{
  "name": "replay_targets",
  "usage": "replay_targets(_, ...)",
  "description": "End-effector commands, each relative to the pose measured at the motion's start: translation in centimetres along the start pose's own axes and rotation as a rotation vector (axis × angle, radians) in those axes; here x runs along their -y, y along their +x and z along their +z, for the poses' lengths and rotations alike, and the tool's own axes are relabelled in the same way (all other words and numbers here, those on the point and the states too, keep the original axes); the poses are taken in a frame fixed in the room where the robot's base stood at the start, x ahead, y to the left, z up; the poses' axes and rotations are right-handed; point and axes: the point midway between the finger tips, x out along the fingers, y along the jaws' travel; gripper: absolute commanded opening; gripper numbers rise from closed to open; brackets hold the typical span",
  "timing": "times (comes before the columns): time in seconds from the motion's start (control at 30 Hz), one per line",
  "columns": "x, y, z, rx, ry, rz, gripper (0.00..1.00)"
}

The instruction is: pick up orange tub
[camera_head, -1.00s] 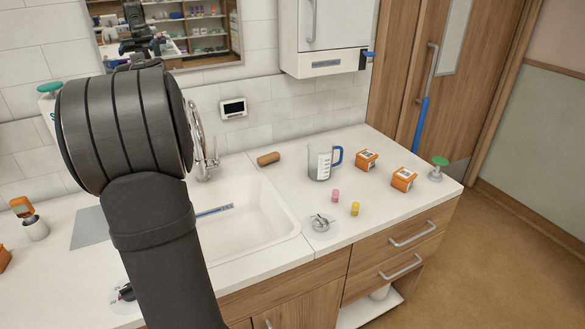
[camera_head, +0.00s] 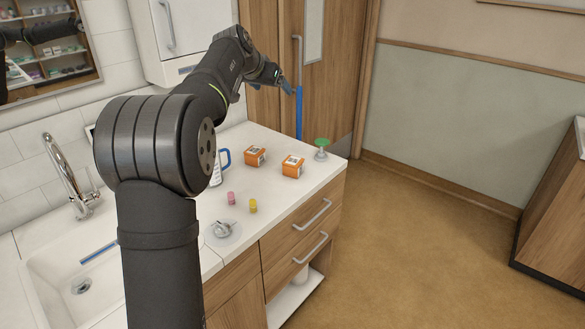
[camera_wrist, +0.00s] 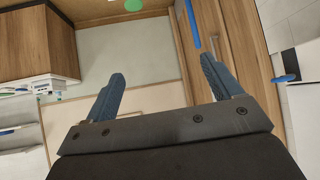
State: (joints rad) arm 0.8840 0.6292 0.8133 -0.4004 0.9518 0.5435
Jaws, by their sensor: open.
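Two orange boxes with white labels, one at the left (camera_head: 255,156) and one at the right (camera_head: 293,166), sit on the right part of the white counter in the head view. I cannot tell from shape which one is the orange tub; both look like square boxes. My gripper (camera_head: 287,87) is up in the air above and behind them, in front of the wooden door. In the wrist view my gripper (camera_wrist: 163,70) has its two blue fingers apart with nothing between them. No orange box shows clearly in the wrist view.
A pink cup (camera_head: 231,198), a yellow cup (camera_head: 253,205) and a round metal item (camera_head: 223,229) stand nearer. The sink (camera_head: 60,270) is at left.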

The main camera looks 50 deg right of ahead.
Motion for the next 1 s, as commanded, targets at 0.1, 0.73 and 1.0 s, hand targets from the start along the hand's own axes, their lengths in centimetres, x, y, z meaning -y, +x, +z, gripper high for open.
replay_targets(0.1,-2.1,1.6,1.4,0.064,0.011,0.011,0.84)
replay_targets(0.73,-1.9,14.4,14.7,0.053,0.012,0.008,0.84)
replay_targets(1.0,-1.9,19.0,14.9,0.053,0.012,0.009,0.84)
